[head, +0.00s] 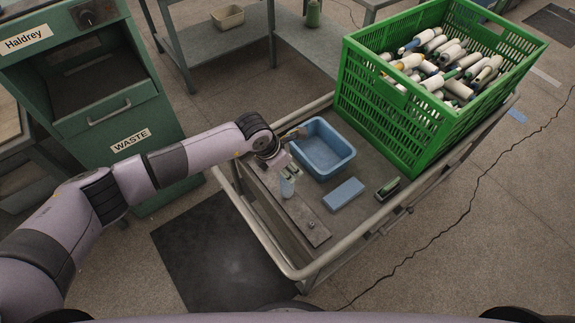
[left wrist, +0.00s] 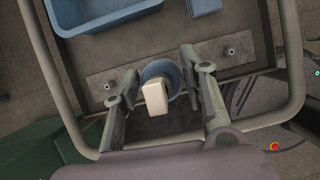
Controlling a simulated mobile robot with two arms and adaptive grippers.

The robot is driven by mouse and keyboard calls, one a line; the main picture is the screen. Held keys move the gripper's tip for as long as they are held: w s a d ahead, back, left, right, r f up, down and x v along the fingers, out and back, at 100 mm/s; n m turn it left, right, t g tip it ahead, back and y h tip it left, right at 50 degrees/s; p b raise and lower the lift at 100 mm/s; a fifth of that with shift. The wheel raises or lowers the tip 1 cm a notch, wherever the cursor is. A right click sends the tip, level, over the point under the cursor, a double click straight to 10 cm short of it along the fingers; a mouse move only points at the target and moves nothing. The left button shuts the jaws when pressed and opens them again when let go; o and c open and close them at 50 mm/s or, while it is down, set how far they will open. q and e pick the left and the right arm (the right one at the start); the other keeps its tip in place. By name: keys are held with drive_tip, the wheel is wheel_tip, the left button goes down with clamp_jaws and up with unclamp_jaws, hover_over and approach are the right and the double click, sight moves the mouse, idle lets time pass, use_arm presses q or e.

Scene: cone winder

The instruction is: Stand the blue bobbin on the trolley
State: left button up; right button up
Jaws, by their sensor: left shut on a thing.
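The blue bobbin (head: 287,187) is a small pale-blue piece, roughly upright, at the left side of the trolley (head: 349,223). In the left wrist view the bobbin (left wrist: 160,70) shows a round blue end with a cream block-like part in front of it. My left gripper (head: 286,171) is shut on it, and its fingers (left wrist: 160,92) flank it on both sides. The bobbin is over a grey metal strip with small pegs (head: 311,225). I cannot tell whether its lower end touches the strip. My right gripper is not in view.
On the trolley are a blue tray (head: 345,165), a blue block (head: 343,194), a dark green-and-black brush-like item (head: 388,188) and a green crate (head: 385,120) full of bobbins. A tubular rail (head: 250,225) edges the trolley. A green waste cabinet (head: 150,160) stands left.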

use_arm(q)
drive_tip(key=shift+f+b, duration=0.45)
drive_tip(key=shift+b, duration=0.1)
idle(1.0)
idle(0.4)
drive_tip(key=o, duration=1.1)
drive_tip(key=shift+a, duration=0.1)
drive_tip(key=shift+o, duration=0.4)
drive_tip(key=o, duration=0.6)
drive_tip(key=shift+c, duration=0.2)
drive_tip(key=shift+r, duration=0.1)
